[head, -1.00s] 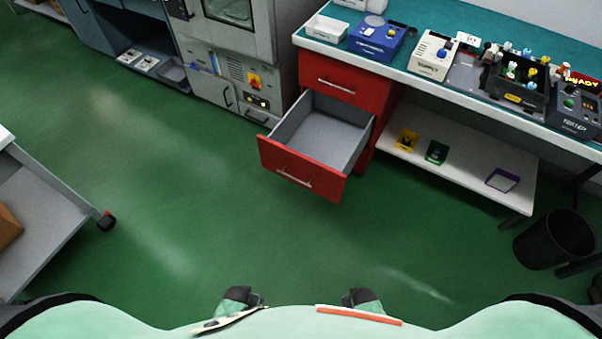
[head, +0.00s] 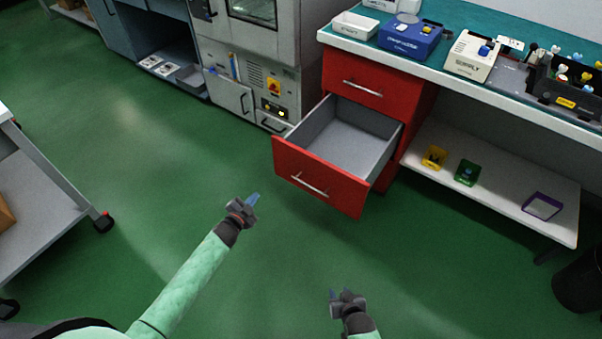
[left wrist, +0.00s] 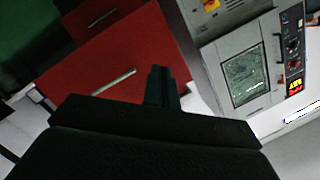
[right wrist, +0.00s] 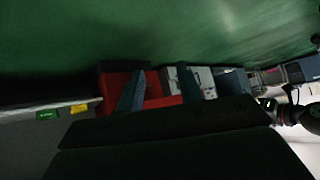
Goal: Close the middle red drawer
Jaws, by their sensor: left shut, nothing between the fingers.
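The middle red drawer (head: 318,178) is pulled well out of the red cabinet in the head view. Its grey inside (head: 352,137) looks empty, and its front carries a silver bar handle (head: 310,184). My left gripper (head: 253,200) is shut and empty, in front of the drawer front and to its left, apart from it. The left wrist view shows its closed fingers (left wrist: 160,86) before red fronts with silver handles. My right gripper (head: 334,294) is below the drawer in the head view, clear of it. The right wrist view shows its fingers (right wrist: 160,88) apart with nothing between them.
A closed red drawer (head: 356,88) sits above the open one, under the teal-topped bench (head: 480,50). A white low shelf (head: 490,190) holds small bins at right. A grey oven cabinet (head: 250,75) stands behind left. A grey cart (head: 45,190) is at far left. Green floor is clear between.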

